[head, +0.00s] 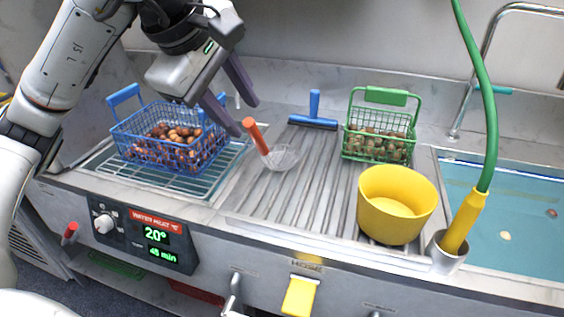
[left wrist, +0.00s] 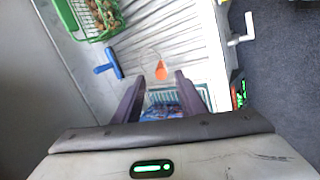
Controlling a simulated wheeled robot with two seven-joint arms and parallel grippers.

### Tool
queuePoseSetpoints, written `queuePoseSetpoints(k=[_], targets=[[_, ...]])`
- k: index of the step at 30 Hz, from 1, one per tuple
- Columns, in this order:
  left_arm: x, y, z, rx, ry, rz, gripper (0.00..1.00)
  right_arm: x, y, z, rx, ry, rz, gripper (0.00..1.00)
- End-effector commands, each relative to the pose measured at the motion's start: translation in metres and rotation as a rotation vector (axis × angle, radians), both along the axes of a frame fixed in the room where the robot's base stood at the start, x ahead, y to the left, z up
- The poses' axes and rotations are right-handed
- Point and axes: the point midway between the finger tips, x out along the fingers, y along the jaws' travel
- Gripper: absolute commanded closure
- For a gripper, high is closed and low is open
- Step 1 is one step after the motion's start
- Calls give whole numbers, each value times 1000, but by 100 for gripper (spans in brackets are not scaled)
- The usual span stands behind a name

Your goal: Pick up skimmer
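The skimmer has an orange handle (head: 256,137) and a pale wire bowl (head: 281,158). The bowl rests on the ribbed drainboard and the handle tilts up toward the upper left. My left gripper (head: 246,118) is open and empty, its dark fingertips close to the top end of the handle. In the left wrist view the orange handle (left wrist: 161,71) shows end-on between the tips of my left gripper (left wrist: 159,79), with the bowl's thin rim beyond it. I cannot tell whether a finger touches it. My right gripper is not in view.
A blue basket of chestnuts (head: 115,128) stands on a rack at left. A blue squeegee (head: 313,122), a green basket of chestnuts (head: 352,137) and a yellow bucket (head: 397,220) are on the drainboard (head: 290,205). A water basin (head: 510,225) lies at right.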

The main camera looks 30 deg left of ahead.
Motion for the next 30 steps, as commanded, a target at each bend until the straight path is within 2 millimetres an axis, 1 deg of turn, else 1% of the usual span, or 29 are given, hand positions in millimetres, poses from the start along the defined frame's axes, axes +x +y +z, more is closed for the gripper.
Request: queuePoseSetpoints(k=[1,6,14,21,25,30], targets=[[3,0,-9,0,4,0,63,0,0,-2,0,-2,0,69],[17,0,-30,-1,5,1,63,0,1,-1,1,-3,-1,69],[28,1,-48,-1,4,1,63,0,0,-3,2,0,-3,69],[46,3,-79,-1,4,0,63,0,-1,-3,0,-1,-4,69],[51,3,-86,-1,1,0,63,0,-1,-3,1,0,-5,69],[51,3,-86,-1,0,0,63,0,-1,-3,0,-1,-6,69]])
